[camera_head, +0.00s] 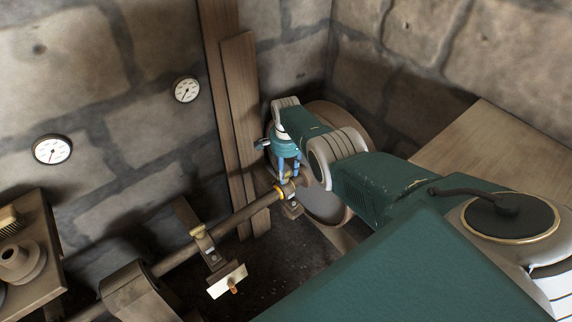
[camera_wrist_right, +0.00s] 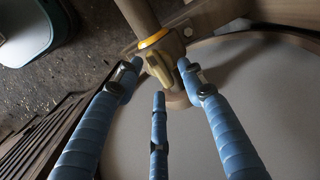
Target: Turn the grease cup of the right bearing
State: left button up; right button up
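The right bearing (camera_head: 291,207) carries the brown shaft (camera_head: 235,217) at its right end, near a yellow ring. Its brass grease cup (camera_wrist_right: 159,70) shows in the right wrist view, just below the yellow ring. My right gripper (camera_head: 287,178) reaches down over this bearing; in the head view its blue fingers hide most of the cup. In the wrist view the fingers of the right gripper (camera_wrist_right: 160,78) are spread, with tips on either side of the cup and a third finger below it. A gap shows at the left tip. My left gripper is not in view.
Another bearing with a cup (camera_head: 201,236) stands further left on the shaft, above a pale card (camera_head: 227,281). A large wheel (camera_head: 345,115) is behind my right arm. Two gauges (camera_head: 187,90) hang on the stone wall. A wooden bench (camera_head: 45,215) stands at left.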

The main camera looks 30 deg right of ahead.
aim_at(286, 173)
notch_tip(286, 173, up, 12)
dwell(0.6)
dwell(0.4)
